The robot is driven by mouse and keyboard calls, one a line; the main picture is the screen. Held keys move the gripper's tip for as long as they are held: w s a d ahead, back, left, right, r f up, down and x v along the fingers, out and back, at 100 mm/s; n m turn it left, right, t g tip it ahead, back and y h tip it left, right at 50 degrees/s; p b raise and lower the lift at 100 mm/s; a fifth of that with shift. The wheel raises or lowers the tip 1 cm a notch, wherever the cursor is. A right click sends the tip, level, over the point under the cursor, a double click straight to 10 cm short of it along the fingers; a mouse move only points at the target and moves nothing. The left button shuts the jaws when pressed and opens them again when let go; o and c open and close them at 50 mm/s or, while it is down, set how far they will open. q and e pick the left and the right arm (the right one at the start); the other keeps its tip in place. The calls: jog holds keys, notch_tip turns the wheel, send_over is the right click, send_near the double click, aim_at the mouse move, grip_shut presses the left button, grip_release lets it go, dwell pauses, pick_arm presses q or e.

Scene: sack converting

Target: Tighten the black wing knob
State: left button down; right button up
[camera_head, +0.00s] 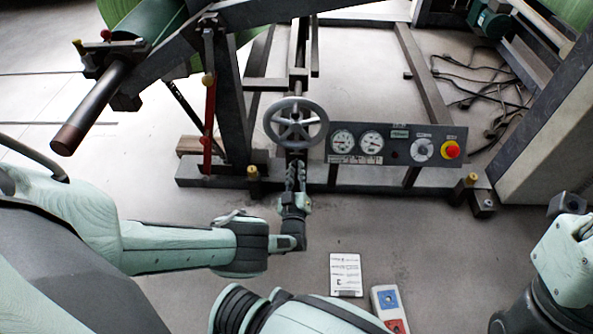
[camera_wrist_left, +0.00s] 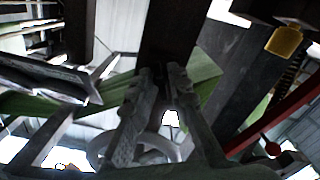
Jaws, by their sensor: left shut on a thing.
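My left gripper (camera_head: 296,170) reaches up to the dark post just below the grey handwheel (camera_head: 296,123). In the left wrist view its two ridged fingers (camera_wrist_left: 163,78) stand close together against a dark beam. They are shut on a small dark thing at their tips, which I take to be the black wing knob. The fingers and the shadow hide nearly all of it, so its wings and its turn cannot be made out. My right gripper is not in view.
A grey panel with gauges and a red stop button (camera_head: 451,150) stands right of the handwheel. A red lever (camera_head: 210,115) and a dark roller bar (camera_head: 92,108) are at the left. A paper sheet (camera_head: 346,274) and a control box (camera_head: 388,305) lie at the lower middle.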

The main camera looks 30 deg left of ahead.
pick_arm(q)
jog(key=shift+w+a+r, duration=0.1)
jog(key=shift+w, duration=0.05)
dwell(0.3)
jog(key=c, duration=1.5)
grip_release()
